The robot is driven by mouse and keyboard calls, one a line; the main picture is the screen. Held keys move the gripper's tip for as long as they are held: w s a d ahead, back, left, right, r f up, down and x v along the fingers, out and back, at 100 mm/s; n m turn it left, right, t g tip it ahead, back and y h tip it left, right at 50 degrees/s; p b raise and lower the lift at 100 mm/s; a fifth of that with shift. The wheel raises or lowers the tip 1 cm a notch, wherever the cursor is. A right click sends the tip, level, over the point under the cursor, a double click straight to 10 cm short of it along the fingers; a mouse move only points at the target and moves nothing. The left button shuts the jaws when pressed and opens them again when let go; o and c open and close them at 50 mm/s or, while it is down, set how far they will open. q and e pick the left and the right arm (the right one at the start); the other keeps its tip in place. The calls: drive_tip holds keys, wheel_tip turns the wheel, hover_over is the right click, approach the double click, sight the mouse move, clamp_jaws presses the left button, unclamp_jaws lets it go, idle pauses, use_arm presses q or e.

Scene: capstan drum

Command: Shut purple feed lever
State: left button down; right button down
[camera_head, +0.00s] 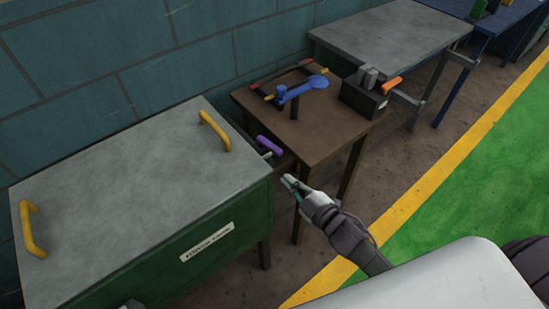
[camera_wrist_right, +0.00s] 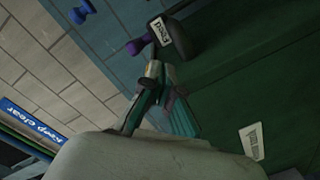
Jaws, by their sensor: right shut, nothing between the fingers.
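The purple feed lever (camera_head: 269,145) sticks out from the right side of the green cabinet, close to the brown table. In the right wrist view the purple lever end (camera_wrist_right: 137,46) shows beside a dark block with a white "Feed" label (camera_wrist_right: 161,30). My right gripper (camera_head: 288,180) is shut and empty, below and to the right of the lever in the head view, apart from it. In the wrist view its fingertips (camera_wrist_right: 155,70) lie close below the lever and label; I cannot tell the exact gap. My left gripper is not clearly seen.
The green cabinet (camera_head: 110,165) has a grey top with two yellow handles. The brown table (camera_head: 305,130) holds a blue lever piece (camera_head: 300,90) and a dark block with an orange handle (camera_head: 365,93). Open floor and a yellow line (camera_head: 405,205) lie to the right.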

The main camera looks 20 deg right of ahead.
sight(269, 147)
drive_tip(key=w+a+r+n, duration=0.1)
drive_tip(key=w+n, duration=0.1)
drive_tip(key=w+a+r+n+h, duration=0.1)
drive_tip(key=w+n, duration=0.2)
drive_tip(key=w+a+n+t, duration=0.1)
drive_tip(key=w+n, duration=0.1)
drive_tip(key=n, duration=0.1)
drive_tip(key=shift+w+r+h+p, duration=0.3)
drive_tip(key=shift+r+p, duration=0.05)
drive_tip(key=shift+r, duration=0.05)
idle(0.5)
drive_tip(key=shift+d+n+y, duration=0.2)
drive_tip(key=shift+n+y, duration=0.2)
